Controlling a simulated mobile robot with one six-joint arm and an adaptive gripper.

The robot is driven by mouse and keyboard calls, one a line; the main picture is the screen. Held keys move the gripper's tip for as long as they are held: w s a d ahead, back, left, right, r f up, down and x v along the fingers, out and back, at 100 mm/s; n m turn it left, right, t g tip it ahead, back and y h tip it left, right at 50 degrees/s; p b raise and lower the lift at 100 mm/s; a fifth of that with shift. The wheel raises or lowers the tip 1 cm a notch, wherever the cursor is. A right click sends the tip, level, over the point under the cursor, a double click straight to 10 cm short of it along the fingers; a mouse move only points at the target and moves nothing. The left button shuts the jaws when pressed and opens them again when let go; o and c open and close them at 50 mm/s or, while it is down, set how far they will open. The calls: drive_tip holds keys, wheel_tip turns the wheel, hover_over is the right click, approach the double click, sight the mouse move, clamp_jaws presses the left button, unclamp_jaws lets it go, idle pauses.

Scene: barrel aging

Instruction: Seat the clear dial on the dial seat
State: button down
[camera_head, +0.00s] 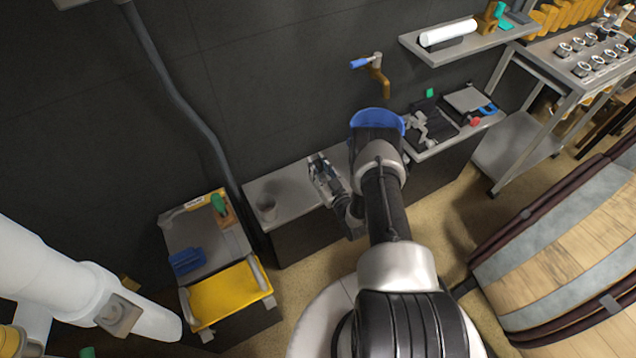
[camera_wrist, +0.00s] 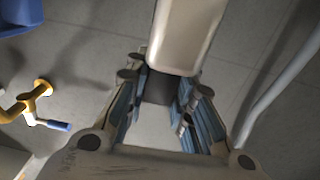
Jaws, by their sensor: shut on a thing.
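My gripper (camera_head: 320,165) is over the grey bench by the dark wall, and nothing large shows in its jaws in the head view. In the wrist view my gripper (camera_wrist: 162,88) has its bluish finger pads on either side of a dark block. A pale, smooth, round-cornered piece (camera_wrist: 187,35) reaches in from the top edge between the fingertips. I cannot tell whether this pale piece is the clear dial. I cannot make out the dial seat in either view.
A brass tap (camera_head: 377,75) and a shelf (camera_head: 465,45) are on the wall. A blue basin (camera_head: 378,120) is partly behind my arm. A yellow tray (camera_head: 228,292) is at lower left.

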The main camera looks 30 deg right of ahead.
drive_tip(key=shift+r+p, duration=1.7)
drive_tip(key=shift+r, duration=0.7)
